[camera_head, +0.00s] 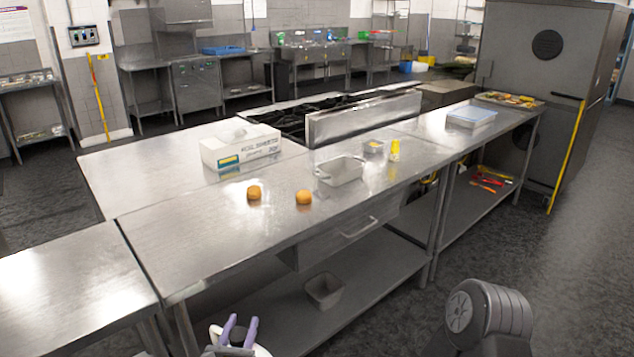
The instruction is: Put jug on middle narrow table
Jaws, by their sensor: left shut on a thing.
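My left gripper (240,332), with two purple fingers, is at the bottom edge of the view. It is shut on a white jug (262,351), of which only parts of the rim and side show around the fingers; the rest is cut off by the frame. The jug is in front of the long steel table (190,228) in the middle, apart from its top as far as I can see. My right arm shows at the bottom right, but its gripper is out of view.
Two orange-brown round items (303,197), a white box (240,148), a metal pan (341,172) and a yellow bottle (394,150) stand on the counters. Another steel table (70,295) adjoins at left. The middle table's near left top is bare. A small bin (324,290) sits on its lower shelf.

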